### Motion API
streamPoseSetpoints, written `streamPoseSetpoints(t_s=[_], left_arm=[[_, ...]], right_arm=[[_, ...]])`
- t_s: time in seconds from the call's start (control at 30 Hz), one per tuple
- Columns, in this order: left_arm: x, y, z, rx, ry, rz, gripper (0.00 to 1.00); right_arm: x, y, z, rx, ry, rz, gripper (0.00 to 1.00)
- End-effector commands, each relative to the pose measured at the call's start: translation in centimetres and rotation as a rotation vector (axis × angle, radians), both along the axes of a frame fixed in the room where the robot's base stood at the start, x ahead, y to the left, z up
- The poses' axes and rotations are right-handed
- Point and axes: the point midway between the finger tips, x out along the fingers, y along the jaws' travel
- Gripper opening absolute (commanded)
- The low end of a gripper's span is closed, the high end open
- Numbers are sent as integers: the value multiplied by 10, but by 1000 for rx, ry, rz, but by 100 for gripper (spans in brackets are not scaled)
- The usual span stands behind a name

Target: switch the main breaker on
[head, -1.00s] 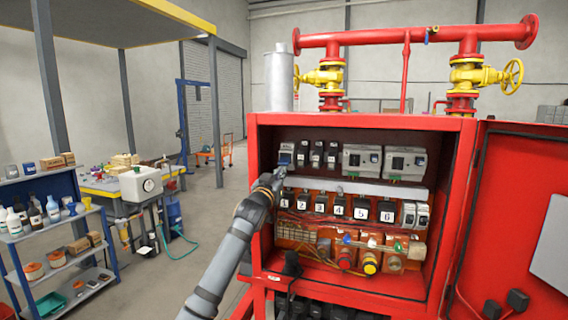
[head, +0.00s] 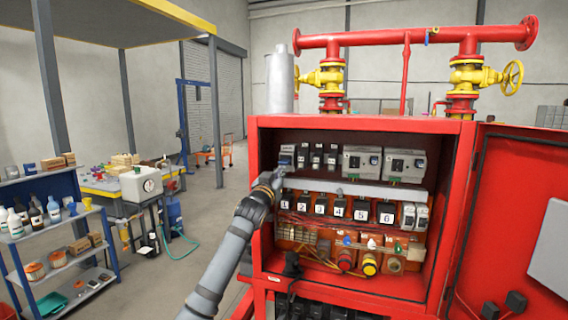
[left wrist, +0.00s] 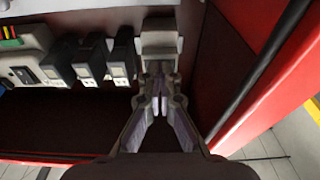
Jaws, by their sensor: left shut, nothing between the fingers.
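The open red cabinet (head: 345,116) holds rows of switchgear. At the left end of its top row is a wider grey breaker (head: 287,151), which I take for the main breaker; I cannot read its label. It also shows at the top of the left wrist view (left wrist: 160,42). My left gripper (head: 279,173) is shut and empty just below this breaker, with its fingertips (left wrist: 157,84) close to the breaker's lever area. I cannot tell whether they touch it. The lever's position is hidden by the fingers. My right gripper is not in view.
Small breakers (head: 317,154) and two larger units (head: 362,160) stand to the right in the top row. Numbered modules (head: 339,207) and knobs (head: 370,265) sit below. The cabinet's left wall (left wrist: 243,45) is close beside my gripper. The door (head: 505,220) stands open at right.

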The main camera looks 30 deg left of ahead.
Motion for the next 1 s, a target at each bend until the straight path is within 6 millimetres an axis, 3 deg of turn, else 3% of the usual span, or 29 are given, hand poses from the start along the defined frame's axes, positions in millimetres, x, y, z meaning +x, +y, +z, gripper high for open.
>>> streamPoseSetpoints(t_s=[0.27, 0.43, 1.0], left_arm=[[0, 0, 11, 0, -2, 0, 0], [-7, -1, 5, 2, -1, 0, 0], [-59, -13, 0, 4, -2, 1, 0]], right_arm=[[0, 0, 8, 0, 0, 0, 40], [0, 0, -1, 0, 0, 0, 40], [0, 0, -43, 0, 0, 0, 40]])
